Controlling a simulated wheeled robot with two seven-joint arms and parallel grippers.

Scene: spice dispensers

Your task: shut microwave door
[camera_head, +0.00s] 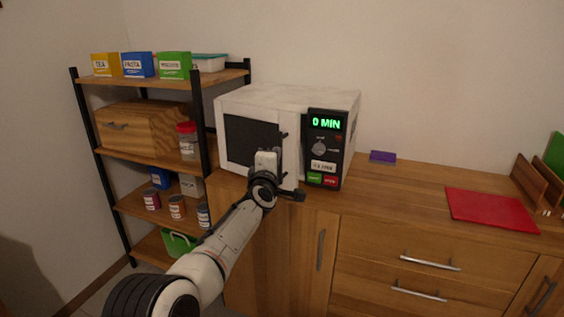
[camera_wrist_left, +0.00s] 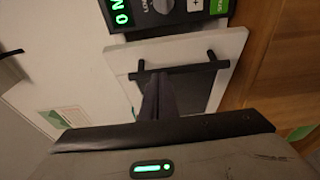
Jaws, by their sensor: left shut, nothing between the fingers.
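The white microwave (camera_head: 285,97) stands on the wooden counter, its green display (camera_head: 326,124) reading 0 MIN. Its door with a dark window (camera_head: 248,138) faces forward and lies close to the front of the body. I cannot tell whether it is fully shut. My left gripper (camera_head: 268,178) is at the door's right part, covering some of it. In the left wrist view the shut, empty fingers (camera_wrist_left: 160,95) point at the door window beside the dark bar handle (camera_wrist_left: 180,71). Contact with the door is unclear. My right gripper is not in view.
A black-framed shelf (camera_head: 203,120) with boxes and jars stands left of the microwave. A purple item (camera_head: 383,157) and a red board (camera_head: 490,209) lie on the counter to the right. Drawers with metal handles are below. The counter's middle is clear.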

